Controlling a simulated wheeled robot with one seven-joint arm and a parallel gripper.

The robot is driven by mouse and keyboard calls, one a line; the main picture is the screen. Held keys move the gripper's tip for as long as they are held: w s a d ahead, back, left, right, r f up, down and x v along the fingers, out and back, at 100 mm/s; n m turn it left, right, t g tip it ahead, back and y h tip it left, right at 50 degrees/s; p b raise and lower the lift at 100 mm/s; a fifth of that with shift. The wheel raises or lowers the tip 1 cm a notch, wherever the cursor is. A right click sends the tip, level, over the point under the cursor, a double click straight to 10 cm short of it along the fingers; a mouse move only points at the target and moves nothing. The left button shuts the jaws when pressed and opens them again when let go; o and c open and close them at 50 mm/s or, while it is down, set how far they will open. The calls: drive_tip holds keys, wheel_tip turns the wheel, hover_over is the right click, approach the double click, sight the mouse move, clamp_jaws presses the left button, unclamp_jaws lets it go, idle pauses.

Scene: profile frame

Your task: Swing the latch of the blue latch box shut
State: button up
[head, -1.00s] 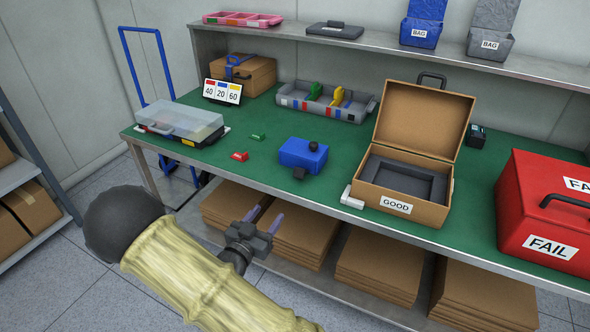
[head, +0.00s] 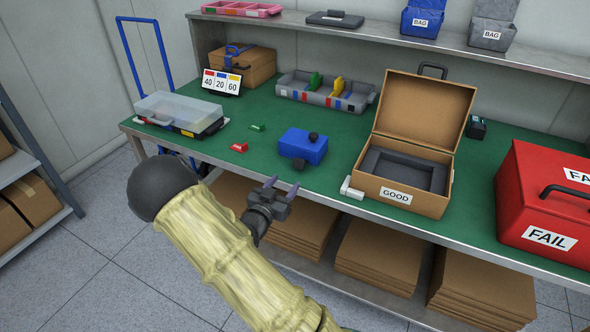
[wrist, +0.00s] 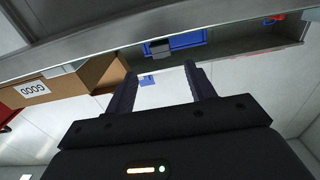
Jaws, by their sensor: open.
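The blue latch box (head: 301,147) sits near the front edge of the green bench top, left of the GOOD case. A black knob (head: 313,136) is at its upper right, and a dark latch piece (head: 299,164) sticks out at its front. I cannot tell exactly how the latch is turned. The wrist view shows the box's blue side (wrist: 188,40) and the grey-black latch piece (wrist: 158,47) beyond my fingertips. My gripper (head: 281,184) is open and empty, in front of the bench edge, just below and left of the box, touching nothing.
The open GOOD case (head: 397,200) stands right of the box, with a white handle-like piece (head: 350,188) at its left corner. A red FAIL case (head: 545,200) is further right. Small red (head: 239,147) and green (head: 257,127) pieces lie to the left. Cardboard stacks (head: 375,255) fill the lower shelf.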

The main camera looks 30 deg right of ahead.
sight(298, 165)
drive_tip(key=x, duration=0.8)
drive_tip(key=shift+c, duration=0.4)
drive_tip(key=c, duration=0.9)
